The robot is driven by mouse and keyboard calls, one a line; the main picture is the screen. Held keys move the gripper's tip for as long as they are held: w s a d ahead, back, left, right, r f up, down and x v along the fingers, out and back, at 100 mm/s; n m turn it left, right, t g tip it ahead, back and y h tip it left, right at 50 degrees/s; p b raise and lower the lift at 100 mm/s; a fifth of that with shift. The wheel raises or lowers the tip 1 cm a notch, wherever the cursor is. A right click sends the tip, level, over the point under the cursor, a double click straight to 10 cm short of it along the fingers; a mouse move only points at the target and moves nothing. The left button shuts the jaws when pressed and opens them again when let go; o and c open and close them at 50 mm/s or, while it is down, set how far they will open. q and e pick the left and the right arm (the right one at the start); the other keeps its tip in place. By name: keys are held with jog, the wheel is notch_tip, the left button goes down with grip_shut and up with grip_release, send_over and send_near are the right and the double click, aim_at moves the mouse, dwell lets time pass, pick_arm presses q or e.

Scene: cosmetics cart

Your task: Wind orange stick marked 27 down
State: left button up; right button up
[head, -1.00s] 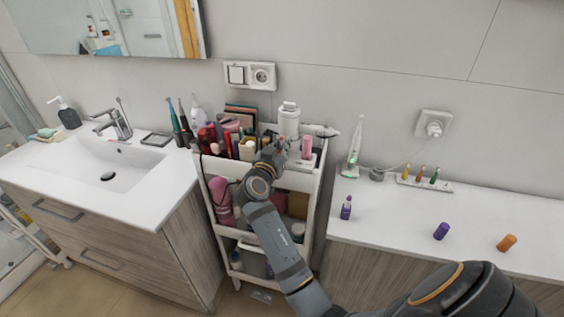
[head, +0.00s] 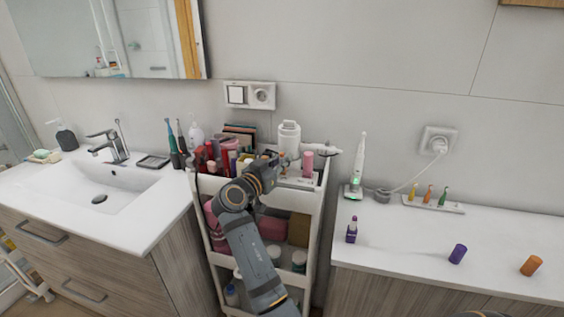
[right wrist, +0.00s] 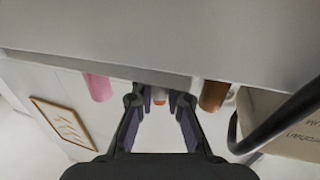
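My right gripper (head: 279,161) reaches over the back right of the cart's top tray, beside a white bottle (head: 289,139). In the right wrist view its fingers (right wrist: 161,104) stand apart. A small white and orange piece (right wrist: 160,97) shows between the fingertips; it may be the orange stick, and no number is legible. I cannot tell whether the fingers touch it. An orange cylinder (head: 531,265) lies on the right counter, apart from the gripper, with no visible marking. My left gripper is out of view.
The cart (head: 313,222) holds several cosmetics. A pink cylinder (head: 308,163) stands close to the right gripper. On the right counter (head: 405,240) are a purple bottle (head: 352,230), a purple cylinder (head: 458,254) and a toothbrush (head: 357,170). The counter's middle is mostly clear.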

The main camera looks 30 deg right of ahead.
jog(key=shift+o, duration=0.9)
jog(key=shift+r, duration=0.2)
notch_tip(320, 180, up, 10)
jog(key=shift+f, duration=0.2)
